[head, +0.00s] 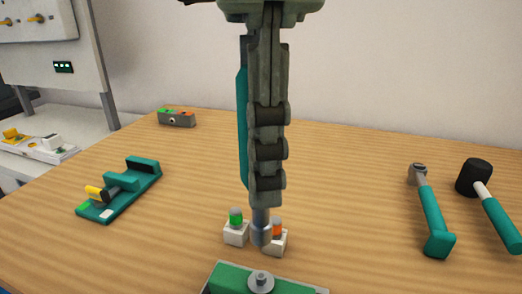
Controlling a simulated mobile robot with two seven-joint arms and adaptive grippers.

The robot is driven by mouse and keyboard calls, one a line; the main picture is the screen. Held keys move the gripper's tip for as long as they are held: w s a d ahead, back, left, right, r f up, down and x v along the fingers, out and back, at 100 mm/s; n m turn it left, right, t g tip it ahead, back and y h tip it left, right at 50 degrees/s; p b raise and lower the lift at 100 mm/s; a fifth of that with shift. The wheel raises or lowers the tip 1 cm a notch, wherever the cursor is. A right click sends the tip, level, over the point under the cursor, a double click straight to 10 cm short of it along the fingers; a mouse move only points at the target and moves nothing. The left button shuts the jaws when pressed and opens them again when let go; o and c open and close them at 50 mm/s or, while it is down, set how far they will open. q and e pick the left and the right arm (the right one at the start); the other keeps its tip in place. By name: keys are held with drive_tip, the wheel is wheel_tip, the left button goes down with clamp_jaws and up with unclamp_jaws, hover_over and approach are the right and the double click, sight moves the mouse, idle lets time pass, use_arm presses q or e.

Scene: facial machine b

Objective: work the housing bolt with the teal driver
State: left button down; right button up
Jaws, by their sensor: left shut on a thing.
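My left gripper (268,185) hangs down from the top centre, shut on the teal driver (243,130). A teal strip of the handle shows along the left side of the fingers; most of it is hidden. The driver's grey metal end (260,230) points down below the fingers. The housing bolt (261,281), a round grey head, sits on the green-topped housing (231,279) at the bottom edge, partly cut off. The driver's end appears above and apart from the bolt in the picture. My right gripper is not in view.
Two white blocks with a green top (236,233) and an orange top (280,243) stand behind the housing. A teal fixture (120,195) lies left; a grey box (176,119) stands at the back. A ratchet (431,210) and mallet (496,215) lie right. Wood between is clear.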

sight(261, 221)
use_arm(q)
drive_tip(key=n, duration=0.3)
drive_tip(key=shift+n, duration=0.4)
drive_tip(key=shift+f, duration=0.75)
wheel_tip(261, 221, down, 3)
drive_tip(key=shift+r+b, duration=0.2)
drive_tip(key=shift+b, duration=0.75)
drive_tip(key=shift+f+b, duration=0.5)
drive_tip(key=shift+f, duration=0.3)
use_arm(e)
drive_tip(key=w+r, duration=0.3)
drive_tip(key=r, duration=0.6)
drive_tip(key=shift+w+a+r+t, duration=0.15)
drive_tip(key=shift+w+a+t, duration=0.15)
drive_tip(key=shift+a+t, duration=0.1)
use_arm(q)
drive_tip(key=shift+b, duration=0.3)
